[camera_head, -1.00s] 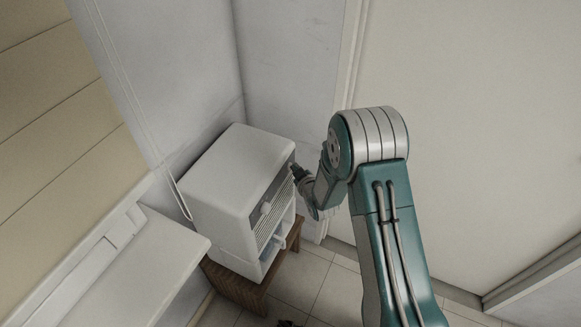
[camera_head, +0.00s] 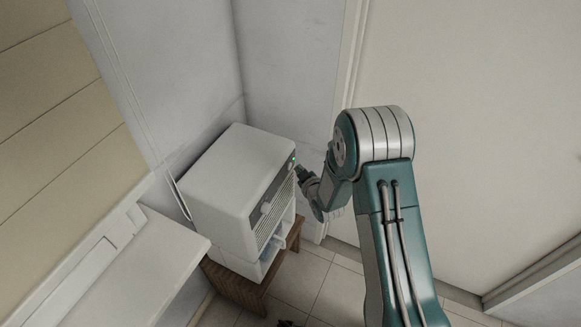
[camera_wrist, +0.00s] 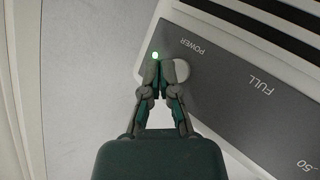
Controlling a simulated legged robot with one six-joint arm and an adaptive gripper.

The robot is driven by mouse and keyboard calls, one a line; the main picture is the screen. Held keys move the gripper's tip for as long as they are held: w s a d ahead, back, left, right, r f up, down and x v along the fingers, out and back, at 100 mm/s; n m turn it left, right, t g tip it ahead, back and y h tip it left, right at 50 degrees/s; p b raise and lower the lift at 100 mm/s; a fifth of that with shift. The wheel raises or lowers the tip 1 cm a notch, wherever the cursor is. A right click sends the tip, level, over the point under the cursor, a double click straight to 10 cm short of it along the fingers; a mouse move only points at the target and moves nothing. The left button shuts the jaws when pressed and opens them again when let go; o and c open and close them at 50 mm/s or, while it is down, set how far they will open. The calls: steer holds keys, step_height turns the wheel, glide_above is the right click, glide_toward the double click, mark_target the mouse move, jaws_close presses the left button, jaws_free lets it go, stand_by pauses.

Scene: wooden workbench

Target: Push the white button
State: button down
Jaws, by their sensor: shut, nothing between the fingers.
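The white button (camera_wrist: 182,72) is a round button beside the word POWER on the dark panel of a white appliance. In the wrist view my gripper (camera_wrist: 160,66) is shut and empty, its fingertips overlapping the button's left edge. Part of the button is hidden behind them, and I cannot tell whether they touch it. A small green light (camera_wrist: 155,56) glows just beyond the fingertips. In the head view the light (camera_head: 293,158) shows on the appliance's front, with my gripper (camera_head: 299,170) close to the panel.
The white appliance (camera_head: 232,165) stands on a small wooden stool (camera_head: 238,288) in a wall corner. A white counter (camera_head: 140,265) is at the left.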

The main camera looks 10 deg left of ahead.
steer(key=d, duration=0.1)
steer(key=s+d, duration=0.1)
steer(key=d, duration=0.1)
steer(key=s+d, duration=0.1)
steer(key=d, duration=0.1)
steer(key=shift+d, duration=0.15)
stand_by(0.5)
steer(key=s+d+r+m+g+h, duration=0.1)
steer(key=s+d+r+m+h, duration=0.15)
steer(key=r, duration=0.45)
steer(key=s+d+r+m+g+h, duration=0.1)
steer(key=s+d+r, duration=0.1)
steer(key=d+r, duration=0.35)
steer(key=s+d+r+m+g+h, duration=0.1)
steer(key=s+d+r+m+h, duration=0.1)
steer(key=r, duration=0.7)
steer(key=s+d+r+m+g, duration=0.1)
steer(key=s+r, duration=0.1)
steer(key=s, duration=0.6)
steer(key=s+d+r+m+g, duration=0.1)
steer(key=s+r+m+g, duration=0.1)
steer(key=s, duration=0.7)
steer(key=s+d+r+m+g+h, duration=0.1)
steer(key=s+r, duration=0.3)
steer(key=s, duration=0.5)
steer(key=shift+d+m, duration=0.5)
steer(key=shift+m, duration=0.15)
